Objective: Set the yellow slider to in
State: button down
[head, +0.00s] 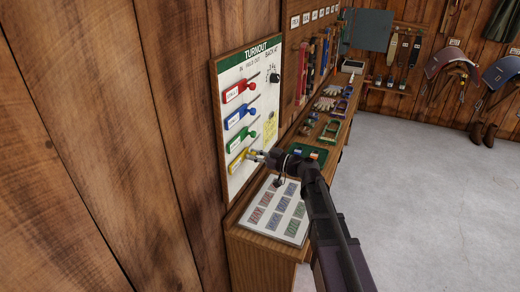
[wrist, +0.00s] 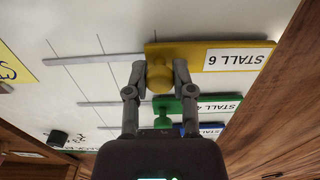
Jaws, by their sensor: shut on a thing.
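The yellow slider (head: 236,161) is the lowest slider on the white TURNOUT board (head: 236,188), which is headed IN, FIELD and OUT from left to right. In the wrist view, which is upside down, the yellow slider (wrist: 185,56) carries a STALL 6 label and a round knob. My gripper (wrist: 156,78) is shut around that knob; in the head view my gripper (head: 258,156) reaches the board from the right. The slider sits towards the IN side, with bare slot running away on its FIELD and OUT side. Its exact mark is hidden behind the knob and fingers.
The green slider (head: 238,140), blue slider (head: 236,118) and red slider (head: 235,93) sit above the yellow one. A dial (head: 274,78) is at the board's upper right. A bench with a card panel (head: 264,229) stands below; open floor (head: 410,190) is at right.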

jog(key=shift+s+a, duration=0.15)
jog(key=shift+s, duration=0.05)
jog(key=shift+c, duration=2.2)
grip_release()
jog(key=shift+s, duration=0.1)
jog(key=shift+d, duration=0.3)
jog(key=v, duration=1.1)
jog(key=shift+d, duration=0.2)
jog(key=shift+s, duration=0.1)
